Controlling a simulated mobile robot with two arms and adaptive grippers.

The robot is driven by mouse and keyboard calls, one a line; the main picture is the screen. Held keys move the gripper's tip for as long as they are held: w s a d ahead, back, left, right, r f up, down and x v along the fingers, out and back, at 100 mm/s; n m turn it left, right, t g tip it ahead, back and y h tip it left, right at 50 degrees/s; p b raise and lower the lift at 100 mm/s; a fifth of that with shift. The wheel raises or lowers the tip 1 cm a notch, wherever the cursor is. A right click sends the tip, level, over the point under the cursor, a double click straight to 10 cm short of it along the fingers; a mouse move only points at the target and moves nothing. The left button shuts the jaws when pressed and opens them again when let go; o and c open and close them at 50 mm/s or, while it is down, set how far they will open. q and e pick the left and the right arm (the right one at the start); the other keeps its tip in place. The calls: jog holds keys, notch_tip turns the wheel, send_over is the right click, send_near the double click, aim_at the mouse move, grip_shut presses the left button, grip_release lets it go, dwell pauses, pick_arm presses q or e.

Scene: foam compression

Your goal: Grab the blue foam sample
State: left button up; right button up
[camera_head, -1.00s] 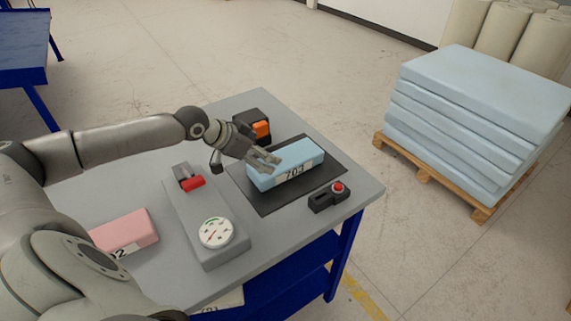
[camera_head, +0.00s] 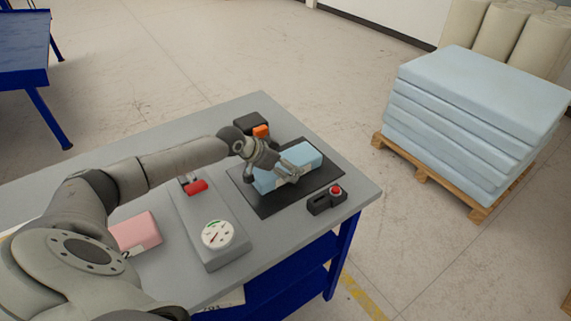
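The blue foam sample (camera_head: 306,156) is a light blue block lying on a dark mat (camera_head: 268,208) on the grey table. My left gripper (camera_head: 273,176) is low over its left part, with its fingers spread apart. One finger is at the block's left end and the other crosses its front face, hiding most of the label. I cannot tell whether the fingers touch the foam. My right gripper is not in view.
A grey device with a dial (camera_head: 218,235) and a red part (camera_head: 196,187) stands left of the mat. A black control box (camera_head: 326,201) with a red button is near the right edge. A pink block (camera_head: 137,231) lies at left. A black and orange item (camera_head: 260,131) stands behind.

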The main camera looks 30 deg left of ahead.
pick_arm(q)
jog(key=shift+w+f, duration=0.1)
jog(key=c, duration=0.9)
jog(key=shift+o, duration=0.2)
